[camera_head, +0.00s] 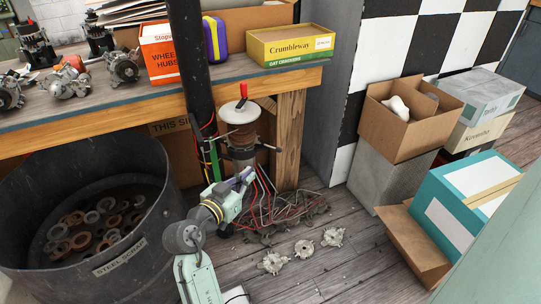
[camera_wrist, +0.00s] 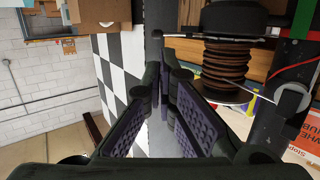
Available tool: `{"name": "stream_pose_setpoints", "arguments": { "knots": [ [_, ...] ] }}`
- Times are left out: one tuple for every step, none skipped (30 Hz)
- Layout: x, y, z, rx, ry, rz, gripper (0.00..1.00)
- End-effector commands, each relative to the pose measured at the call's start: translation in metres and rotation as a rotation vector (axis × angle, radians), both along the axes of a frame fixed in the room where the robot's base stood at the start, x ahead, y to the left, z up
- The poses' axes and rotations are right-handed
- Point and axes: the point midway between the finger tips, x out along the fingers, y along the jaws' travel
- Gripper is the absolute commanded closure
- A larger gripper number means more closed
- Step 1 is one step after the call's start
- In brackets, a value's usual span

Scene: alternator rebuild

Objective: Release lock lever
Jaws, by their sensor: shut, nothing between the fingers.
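A spool of copper-brown wire (camera_head: 241,135) stands upright on a stand beside the bench leg, with a pale disc (camera_head: 229,113) on top. A small red lever (camera_head: 243,90) sticks up above the disc; I take it for the lock lever. My gripper (camera_head: 246,174) is low, by the lower part of the stand, well below the lever. In the wrist view, which looks upside down, my gripper (camera_wrist: 165,80) has its purple-padded fingers shut and empty. The wire spool (camera_wrist: 233,50) is to their right there. I cannot make out the lever in that view.
A workbench (camera_head: 150,103) carries alternators and boxes. A steel scrap bin (camera_head: 105,262) stands left, tangled wires (camera_head: 283,213) and several metal parts (camera_head: 304,249) lie on the floor. Cardboard boxes (camera_head: 408,135) stand right. A dark column (camera_head: 188,60) rises close left of the spool.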

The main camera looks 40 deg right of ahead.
Motion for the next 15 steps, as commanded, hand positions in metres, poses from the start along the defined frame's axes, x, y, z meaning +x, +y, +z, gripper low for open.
{"name": "stream_pose_setpoints", "arguments": {
  "knots": [
    [0.001,-0.004,0.001,0.000,0.000,-0.001,1.00],
    [0.002,-0.006,0.000,0.000,0.000,-0.002,1.00],
    [0.004,-0.011,-0.001,0.001,0.001,-0.004,1.00],
    [0.005,-0.015,-0.001,0.000,0.002,-0.004,1.00],
    [0.007,-0.020,-0.001,0.000,0.001,-0.004,1.00],
    [0.010,-0.026,-0.003,0.001,0.001,-0.004,1.00],
    [0.013,-0.032,-0.003,0.001,0.000,-0.004,1.00],
    [0.015,-0.038,-0.004,0.001,0.001,-0.004,1.00],
    [0.019,-0.046,-0.005,0.001,0.001,-0.004,1.00],
    [0.021,-0.052,-0.006,0.001,0.001,-0.005,1.00],
    [0.024,-0.058,-0.007,0.001,0.000,-0.004,1.00],
    [0.027,-0.066,-0.008,0.001,0.000,-0.004,1.00],
    [0.030,-0.072,-0.010,0.001,0.000,-0.003,1.00],
    [0.033,-0.078,-0.010,0.001,0.000,-0.004,1.00],
    [0.036,-0.085,-0.012,0.000,0.000,-0.003,1.00]
  ]
}}
